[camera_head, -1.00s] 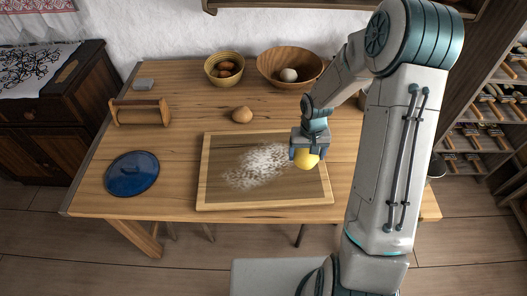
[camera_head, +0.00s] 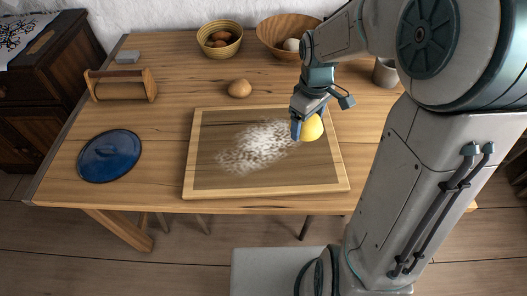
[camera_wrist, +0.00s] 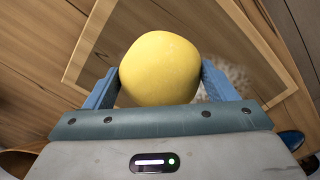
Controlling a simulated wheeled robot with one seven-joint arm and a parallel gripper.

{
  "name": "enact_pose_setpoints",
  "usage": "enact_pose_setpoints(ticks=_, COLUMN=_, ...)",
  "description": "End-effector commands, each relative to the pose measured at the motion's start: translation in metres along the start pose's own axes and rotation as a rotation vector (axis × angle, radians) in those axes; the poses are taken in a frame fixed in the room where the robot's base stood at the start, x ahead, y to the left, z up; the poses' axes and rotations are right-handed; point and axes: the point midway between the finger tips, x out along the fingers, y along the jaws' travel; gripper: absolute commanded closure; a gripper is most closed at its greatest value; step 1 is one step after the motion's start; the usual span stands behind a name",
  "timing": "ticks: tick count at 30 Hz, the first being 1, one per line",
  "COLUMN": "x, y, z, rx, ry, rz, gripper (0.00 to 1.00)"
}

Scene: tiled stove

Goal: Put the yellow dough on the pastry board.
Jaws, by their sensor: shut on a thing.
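The yellow dough (camera_head: 313,127) is a round ball between the blue fingers of my gripper (camera_head: 307,122). In the wrist view the dough (camera_wrist: 160,68) fills the space between the two fingers, which press on it from both sides. The pastry board (camera_head: 205,180) has a light wooden frame and a darker floured middle, and lies on the table. My gripper and the dough are over the right part of the board. Whether the dough touches the board cannot be told. The board's frame (camera_wrist: 95,42) also shows behind the dough in the wrist view.
A blue lid (camera_head: 109,155) lies left of the board. A brown ball of dough or bread (camera_head: 240,89) sits behind it. A yellow bowl (camera_head: 220,50), a wooden bowl (camera_head: 272,38), a wooden holder (camera_head: 121,87) and a grey cup (camera_head: 385,73) stand farther back.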

Motion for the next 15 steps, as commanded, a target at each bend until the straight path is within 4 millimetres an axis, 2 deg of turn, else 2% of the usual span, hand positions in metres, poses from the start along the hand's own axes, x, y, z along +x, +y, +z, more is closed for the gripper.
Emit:
enact_pose_setpoints(ticks=5, x=0.007, y=-0.009, z=-0.01, rx=-0.04, ry=0.001, rz=-0.004, gripper=0.5)
enact_pose_setpoints(ticks=15, x=0.051, y=-0.036, z=-0.08, rx=-0.041, ry=0.0, rz=-0.006, gripper=0.5)
